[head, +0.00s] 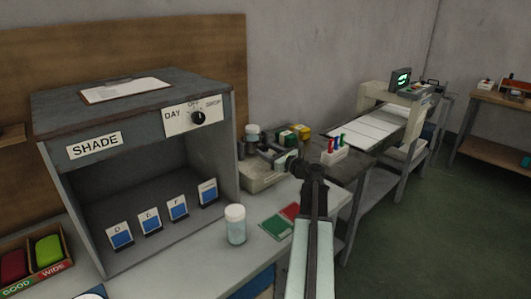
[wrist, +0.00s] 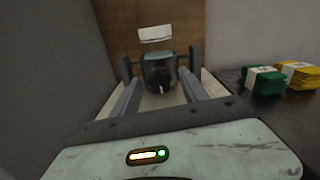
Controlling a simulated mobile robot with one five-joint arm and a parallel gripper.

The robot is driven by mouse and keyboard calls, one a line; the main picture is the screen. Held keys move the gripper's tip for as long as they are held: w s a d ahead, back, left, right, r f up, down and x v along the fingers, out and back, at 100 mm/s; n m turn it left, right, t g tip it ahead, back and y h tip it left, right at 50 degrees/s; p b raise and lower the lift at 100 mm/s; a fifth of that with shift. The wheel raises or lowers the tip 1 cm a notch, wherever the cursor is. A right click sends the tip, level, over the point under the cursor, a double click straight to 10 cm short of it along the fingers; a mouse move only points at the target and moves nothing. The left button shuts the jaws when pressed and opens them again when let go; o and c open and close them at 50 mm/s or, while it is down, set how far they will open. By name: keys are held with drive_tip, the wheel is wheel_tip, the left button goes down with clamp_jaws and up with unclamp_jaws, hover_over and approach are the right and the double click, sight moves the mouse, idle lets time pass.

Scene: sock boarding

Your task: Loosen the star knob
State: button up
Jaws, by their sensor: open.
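In the wrist view a dark, rounded piece (wrist: 160,73), which looks like the star knob, stands straight ahead between my finger ends; its lobes are too dark to make out. It belongs to a small pale bench device (head: 262,178) with metal parts, seen in the head view on the counter right of the shade box. My gripper (wrist: 160,92) is open, its two fingers pointing at the dark piece with space between them. I cannot tell whether they touch it. In the head view my gripper (head: 297,164) is at the device's right edge and hides part of it.
A white-lidded jar (head: 236,224) and red and green cards (head: 279,227) lie near my arm. The shade box (head: 140,150) stands left. Green and yellow bundles (wrist: 264,80) are right of the device.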

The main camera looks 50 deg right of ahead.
clamp_jaws()
drive_tip(key=shift+s+a+f, duration=0.1)
drive_tip(key=shift+a, duration=0.25)
drive_tip(key=shift+d, duration=0.25)
idle(1.2)
idle(0.4)
unclamp_jaws()
drive_tip(key=shift+w+n, duration=0.2)
drive_tip(key=shift+n, duration=0.1)
drive_tip(key=shift+d, duration=0.1)
